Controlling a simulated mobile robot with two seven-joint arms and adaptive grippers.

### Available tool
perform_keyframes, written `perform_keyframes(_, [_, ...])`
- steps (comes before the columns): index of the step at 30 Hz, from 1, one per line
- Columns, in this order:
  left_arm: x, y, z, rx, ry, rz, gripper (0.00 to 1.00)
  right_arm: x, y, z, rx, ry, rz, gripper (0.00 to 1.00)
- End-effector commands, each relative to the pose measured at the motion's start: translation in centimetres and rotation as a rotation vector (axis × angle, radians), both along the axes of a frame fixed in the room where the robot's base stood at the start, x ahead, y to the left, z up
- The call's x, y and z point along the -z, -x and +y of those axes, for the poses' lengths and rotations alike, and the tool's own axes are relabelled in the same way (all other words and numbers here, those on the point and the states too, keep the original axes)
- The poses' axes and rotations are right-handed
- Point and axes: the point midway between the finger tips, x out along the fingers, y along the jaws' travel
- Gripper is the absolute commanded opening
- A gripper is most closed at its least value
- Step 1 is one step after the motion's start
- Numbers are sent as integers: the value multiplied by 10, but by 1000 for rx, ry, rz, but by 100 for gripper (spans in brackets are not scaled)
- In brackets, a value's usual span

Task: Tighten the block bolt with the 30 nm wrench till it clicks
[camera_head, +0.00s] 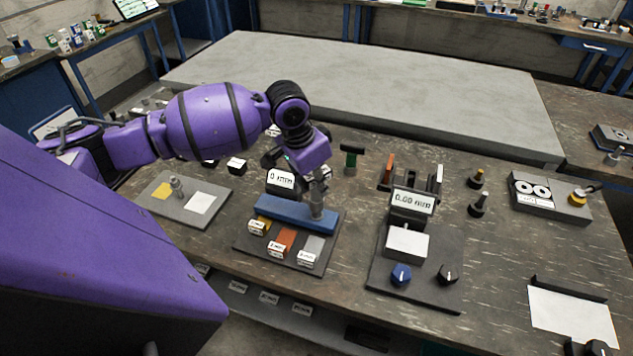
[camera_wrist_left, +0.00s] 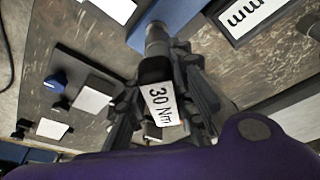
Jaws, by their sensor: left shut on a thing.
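The blue block (camera_head: 280,212) is a long bar lying on a dark base plate. My left gripper (camera_head: 319,176) is above its right end, with the fingers pointing down. The gripper is shut on the 30 Nm wrench, whose grey lower end (camera_head: 317,206) stands roughly upright on the block. In the left wrist view, the wrench's white label (camera_wrist_left: 164,105) reads "30 Nm" between the fingers (camera_wrist_left: 160,118), and its grey tip meets the blue block (camera_wrist_left: 176,14). The bolt is hidden under the tip. My right gripper is not in view.
Yellow, orange and grey labelled pads (camera_head: 284,240) lie in front of the block. A display (camera_head: 283,181) stands behind it. A "0.00 mm" gauge unit (camera_head: 412,203) with a blue knob (camera_head: 401,274) stands to the right. A grey tray (camera_head: 180,212) lies left.

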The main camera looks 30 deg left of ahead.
Motion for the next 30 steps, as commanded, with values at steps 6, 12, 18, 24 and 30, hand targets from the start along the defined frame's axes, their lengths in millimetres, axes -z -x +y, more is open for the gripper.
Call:
perform_keyframes(6, [0,0,0,0,1,-2,0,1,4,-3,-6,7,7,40])
perform_keyframes(12, [3,0,0,0,1,-2,0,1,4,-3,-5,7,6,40])
perform_keyframes(18, [8,0,-1,0,2,-1,0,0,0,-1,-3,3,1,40])
perform_keyframes(24, [13,0,-1,0,1,-1,0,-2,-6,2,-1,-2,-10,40])
perform_keyframes(30, [18,0,0,0,0,-1,0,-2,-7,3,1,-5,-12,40])
